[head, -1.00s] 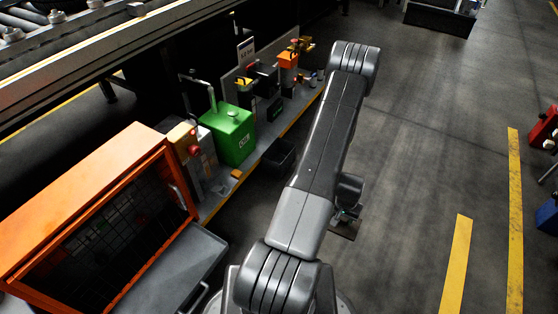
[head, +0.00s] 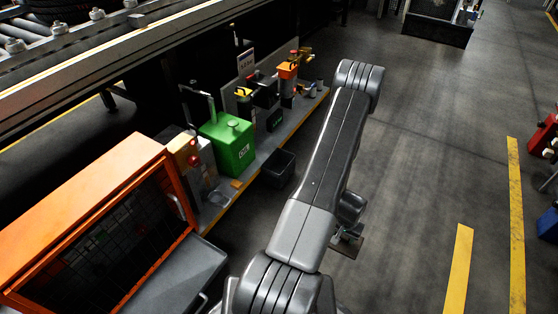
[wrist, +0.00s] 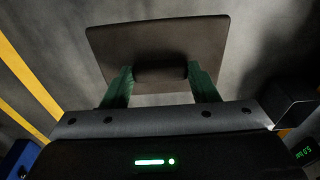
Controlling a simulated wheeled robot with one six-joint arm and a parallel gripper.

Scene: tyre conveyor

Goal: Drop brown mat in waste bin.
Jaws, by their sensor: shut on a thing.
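The brown mat (wrist: 155,45) is a flat dark square with rounded corners and a raised middle part. My gripper (wrist: 160,78) is shut on that raised part, with one greenish finger on each side. In the head view the mat (head: 348,246) shows partly below my gripper (head: 346,231), above the floor; my arm hides some of it. A small black open-topped bin (head: 278,168), likely the waste bin, stands on the floor beside the workbench, left of my arm. A dark box at the right of the wrist view (wrist: 287,103) may be this bin.
The workbench (head: 262,152) holds a green canister (head: 228,143) and several tools. An orange cabinet (head: 95,215) and grey tray (head: 175,275) stand at the lower left. Floor with yellow stripes (head: 458,270) is open to the right.

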